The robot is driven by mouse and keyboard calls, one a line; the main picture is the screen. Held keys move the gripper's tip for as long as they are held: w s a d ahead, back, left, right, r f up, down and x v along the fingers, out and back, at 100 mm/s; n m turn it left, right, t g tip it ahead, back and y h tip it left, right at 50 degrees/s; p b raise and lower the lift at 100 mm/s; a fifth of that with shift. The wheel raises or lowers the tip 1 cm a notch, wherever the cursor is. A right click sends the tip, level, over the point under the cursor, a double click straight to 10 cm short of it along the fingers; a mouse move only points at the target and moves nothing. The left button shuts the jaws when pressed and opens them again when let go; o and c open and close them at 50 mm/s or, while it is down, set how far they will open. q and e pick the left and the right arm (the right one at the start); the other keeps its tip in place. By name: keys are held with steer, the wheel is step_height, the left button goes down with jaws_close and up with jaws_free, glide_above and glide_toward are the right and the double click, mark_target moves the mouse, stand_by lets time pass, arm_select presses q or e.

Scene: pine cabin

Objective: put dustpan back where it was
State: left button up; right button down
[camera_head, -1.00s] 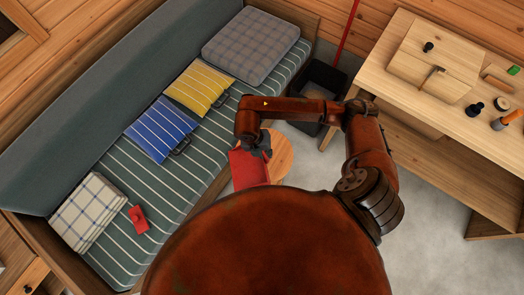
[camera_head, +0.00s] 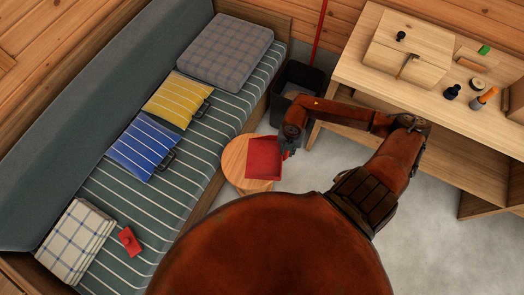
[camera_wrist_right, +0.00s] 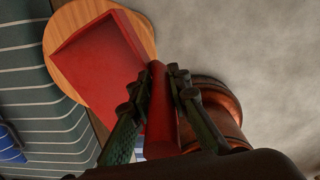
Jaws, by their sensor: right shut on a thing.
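The red dustpan (camera_head: 264,157) is over the small round wooden stool (camera_head: 234,155), with its pan toward the left and its handle in my right gripper (camera_head: 288,150). In the right wrist view the dustpan's pan (camera_wrist_right: 100,62) covers much of the round wooden top (camera_wrist_right: 68,20). My right gripper (camera_wrist_right: 160,88) is shut on the red handle there. I cannot tell whether the pan touches the stool top. My left gripper does not show.
A black bin (camera_head: 290,88) stands behind the stool. A workbench (camera_head: 430,88) with tools is at right. Grey floor is clear between.

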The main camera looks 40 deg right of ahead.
mark_target(267, 149)
steer(key=w, duration=0.1)
steer(key=w+a+f, duration=0.1)
steer(key=w, duration=0.1)
steer(key=w+f+b, duration=0.1)
steer(key=shift+w+a+f, duration=0.1)
steer(key=shift+w+a, duration=0.05)
steer(key=shift+a, duration=0.2)
steer(key=w+f, duration=0.1)
steer(key=w+a+f+b, duration=0.1)
steer(key=w+f, duration=0.2)
steer(key=f, duration=0.1)
steer(key=shift+w+a+f+b, duration=0.2)
steer(key=shift+a+b, duration=0.1)
steer(key=shift+b, duration=0.05)
steer(key=f, duration=0.1)
steer(key=f+b, duration=0.1)
steer(key=f, duration=0.1)
steer(key=shift+w+f, duration=0.25)
steer(key=shift+f, duration=0.15)
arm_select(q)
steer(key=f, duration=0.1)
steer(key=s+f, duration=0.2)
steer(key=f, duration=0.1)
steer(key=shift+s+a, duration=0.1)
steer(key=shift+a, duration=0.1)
arm_select(e)
steer(key=shift+r, duration=0.1)
steer(key=c, duration=1.8)
jaws_free()
steer(key=shift+r, duration=0.1)
